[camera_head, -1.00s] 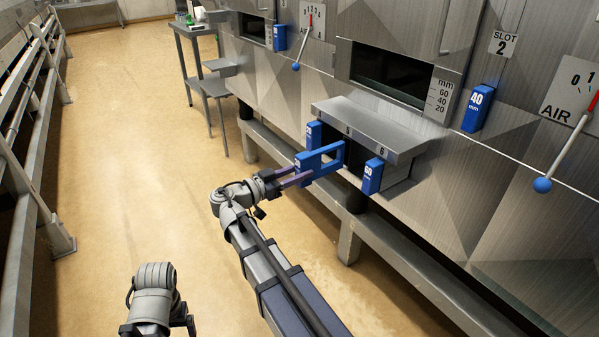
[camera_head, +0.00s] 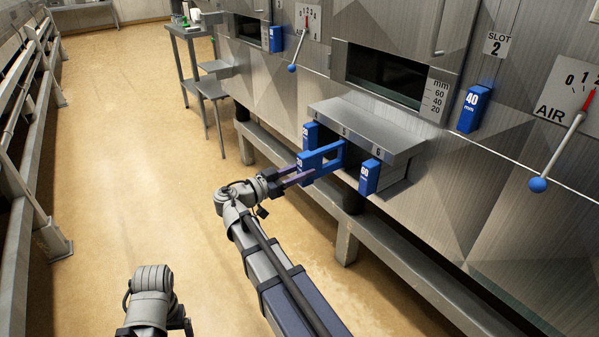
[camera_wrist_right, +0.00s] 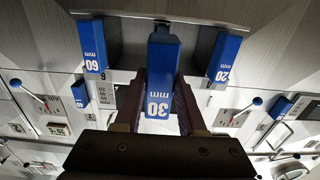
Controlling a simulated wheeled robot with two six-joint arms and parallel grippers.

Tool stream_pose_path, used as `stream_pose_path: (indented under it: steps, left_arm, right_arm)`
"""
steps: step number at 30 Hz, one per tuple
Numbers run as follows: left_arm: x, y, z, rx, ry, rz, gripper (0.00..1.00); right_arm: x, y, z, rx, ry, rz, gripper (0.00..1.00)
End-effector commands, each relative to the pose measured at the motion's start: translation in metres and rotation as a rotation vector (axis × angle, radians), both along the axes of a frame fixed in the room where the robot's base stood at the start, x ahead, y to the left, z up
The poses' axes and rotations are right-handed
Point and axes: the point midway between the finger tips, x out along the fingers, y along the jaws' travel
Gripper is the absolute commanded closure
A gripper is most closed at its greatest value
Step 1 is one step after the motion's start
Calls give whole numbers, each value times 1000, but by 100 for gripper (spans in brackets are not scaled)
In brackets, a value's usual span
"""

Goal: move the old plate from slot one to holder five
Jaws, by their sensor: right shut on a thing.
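My right gripper (camera_head: 290,179) is shut on a blue plate (camera_head: 322,161). In the right wrist view the plate (camera_wrist_right: 160,80) reads 30 mm and sits between the fingers (camera_wrist_right: 160,105). It is held at the front of the steel holder box (camera_head: 365,124), whose hood shows 5 and 6. A blue 20 mm plate (camera_wrist_right: 224,62) is on one side of it and a blue 60 mm plate (camera_head: 369,177) on the other. I cannot tell how far the held plate is inside. Part of my left arm shows at the lower left; its fingers are not visible.
A dark slot opening (camera_head: 384,78) with a mm scale is above the box. A blue 40 mm plate (camera_head: 474,109) is under the Slot 2 sign (camera_head: 497,44). An air lever (camera_head: 557,150) sticks out at right. A steel beam (camera_head: 400,245) runs below. Floor at left is clear.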

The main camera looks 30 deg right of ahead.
Motion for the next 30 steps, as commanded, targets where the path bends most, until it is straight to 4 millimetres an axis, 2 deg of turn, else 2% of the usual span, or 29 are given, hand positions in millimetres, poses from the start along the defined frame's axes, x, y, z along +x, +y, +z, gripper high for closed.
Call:
stream_pose_path:
  steps: [30]
  left_arm:
    - [0,0,0,0,0,0,12]
  right_arm:
    - [2,-25,0,-1,0,-2,100]
